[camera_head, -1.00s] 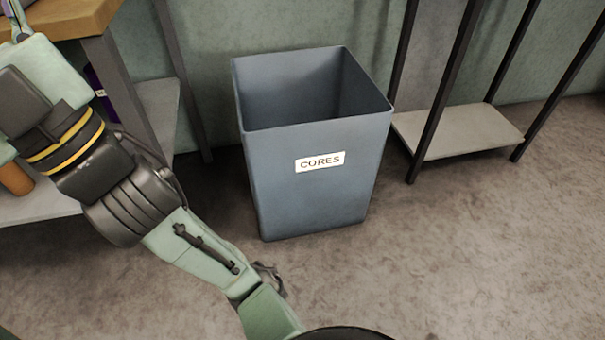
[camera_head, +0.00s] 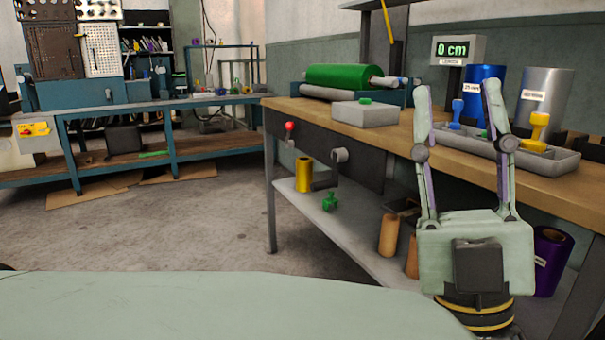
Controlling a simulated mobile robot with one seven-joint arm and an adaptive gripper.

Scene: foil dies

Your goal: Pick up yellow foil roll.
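The yellow foil roll (camera_head: 304,175) stands upright on the grey lower shelf (camera_head: 335,218) of the near workbench, towards its left end. My gripper (camera_head: 458,86) points upward at the right, in front of the bench. Its two fingers are wide apart, with nothing seen held between them. The gripper is apart from the yellow roll, which is well to its left and farther back.
A green roll (camera_head: 343,76) lies on a machine on the wooden benchtop (camera_head: 400,118). Blue (camera_head: 484,90) and silver (camera_head: 545,97) rolls stand behind a stamp tray (camera_head: 560,162). A purple roll (camera_head: 552,258) and brown cores (camera_head: 389,235) are below. Open floor (camera_head: 190,238) lies left.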

